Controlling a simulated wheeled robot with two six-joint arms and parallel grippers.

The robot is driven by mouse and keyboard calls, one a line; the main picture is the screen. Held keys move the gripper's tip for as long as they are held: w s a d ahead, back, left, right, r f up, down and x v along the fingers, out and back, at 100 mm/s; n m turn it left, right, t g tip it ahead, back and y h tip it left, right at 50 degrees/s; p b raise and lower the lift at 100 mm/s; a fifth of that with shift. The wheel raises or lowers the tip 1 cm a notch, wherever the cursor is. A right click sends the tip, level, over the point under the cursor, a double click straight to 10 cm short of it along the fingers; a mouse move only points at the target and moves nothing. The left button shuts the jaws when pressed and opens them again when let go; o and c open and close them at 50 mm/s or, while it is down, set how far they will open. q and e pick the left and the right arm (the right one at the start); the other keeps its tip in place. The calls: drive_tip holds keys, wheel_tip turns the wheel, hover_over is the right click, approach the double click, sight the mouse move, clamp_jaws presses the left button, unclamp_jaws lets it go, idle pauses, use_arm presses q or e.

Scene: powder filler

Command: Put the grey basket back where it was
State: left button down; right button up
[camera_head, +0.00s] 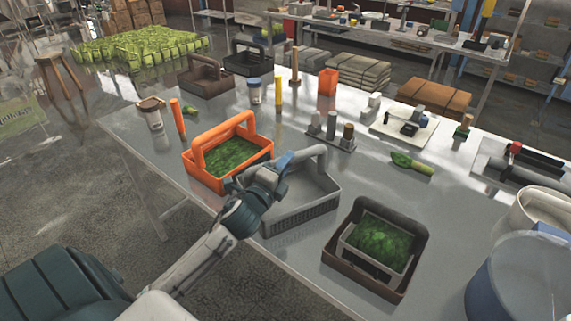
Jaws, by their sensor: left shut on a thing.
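The grey basket (308,205) is near the middle of the metal table, with its handle arching over it. The part of it that shows looks empty. My left gripper (284,168) is shut on the grey basket's handle at its left end. My left forearm and wrist hide the basket's left side. I cannot tell whether the basket rests on the table or is slightly raised. My right gripper does not show.
An orange basket (262,148) with green contents stands close at the left. A brown basket (334,252) holding a smaller tray of green stuff stands at the right front. Upright posts on a base (331,140) stand behind.

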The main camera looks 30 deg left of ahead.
use_arm(q)
drive_tip(key=c, duration=1.2)
unclamp_jaws()
drive_tip(key=shift+o, duration=0.2)
drive_tip(key=shift+s, duration=0.15)
drive_tip(key=s+f+b, duration=0.1)
drive_tip(key=s+b, duration=0.3)
drive_tip(key=s, duration=0.7)
drive_tip(key=shift+s+d+b, duration=0.3)
drive_tip(key=shift+s, duration=0.05)
